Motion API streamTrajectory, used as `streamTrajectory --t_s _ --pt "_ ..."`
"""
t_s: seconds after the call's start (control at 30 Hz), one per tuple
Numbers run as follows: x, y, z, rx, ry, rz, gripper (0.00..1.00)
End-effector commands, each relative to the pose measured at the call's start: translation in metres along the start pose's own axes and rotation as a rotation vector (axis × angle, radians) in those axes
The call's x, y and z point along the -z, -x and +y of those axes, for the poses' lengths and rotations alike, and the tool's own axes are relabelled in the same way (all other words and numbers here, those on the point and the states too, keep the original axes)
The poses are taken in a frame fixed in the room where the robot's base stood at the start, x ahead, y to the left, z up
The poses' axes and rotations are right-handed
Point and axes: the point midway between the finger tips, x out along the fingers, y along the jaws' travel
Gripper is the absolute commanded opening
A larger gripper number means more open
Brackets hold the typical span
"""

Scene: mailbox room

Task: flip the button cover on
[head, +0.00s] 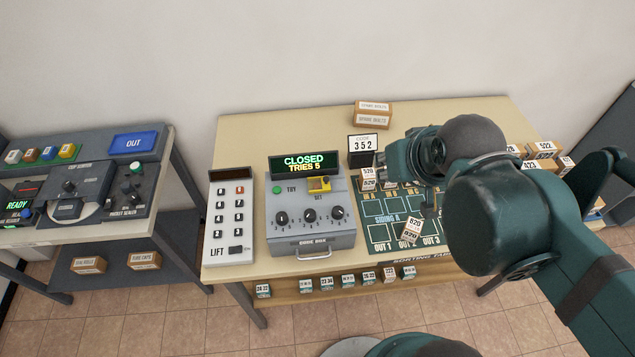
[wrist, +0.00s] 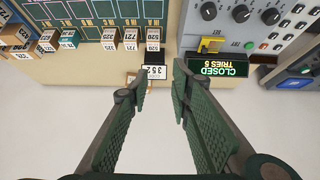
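The yellow button cover (head: 319,186) sits above the SET label on the grey code box (head: 284,240), right of a green TRY button (head: 277,190). It also shows in the wrist view (wrist: 210,45), upside down, right of my fingers; I cannot tell whether it is raised or lowered. The box's display (head: 304,163) reads CLOSED, TRIES 5. My gripper (wrist: 160,82) is open and empty, its two fingers apart. In the head view my gripper (head: 398,165) is right of the code box, apart from the cover, partly hidden by my wrist.
A CODE 352 sign (head: 363,143) stands between the code box and my gripper. A white keypad (head: 231,215) stands left of the code box. A green sorting mat (head: 380,232) with small numbered boxes lies to the right; one box (head: 411,231) sits tilted. Bare tabletop (head: 260,128) lies behind.

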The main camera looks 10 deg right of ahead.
Motion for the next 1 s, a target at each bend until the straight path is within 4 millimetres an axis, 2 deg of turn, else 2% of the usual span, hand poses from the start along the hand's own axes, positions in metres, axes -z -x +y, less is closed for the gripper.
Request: streamTrajectory --t_s 0.03,0.13,0.17,0.47,1.0 --pt "0.000 0.000 0.000 0.000 0.003 -0.001 0.15" --pt "0.001 0.000 -0.002 0.001 0.018 -0.005 0.01" --pt "0.002 0.000 -0.002 0.002 0.024 -0.007 0.00" --pt "0.012 -0.003 -0.016 0.013 0.171 -0.051 0.00" --pt "0.032 -0.017 -0.056 0.058 0.612 -0.176 0.00"
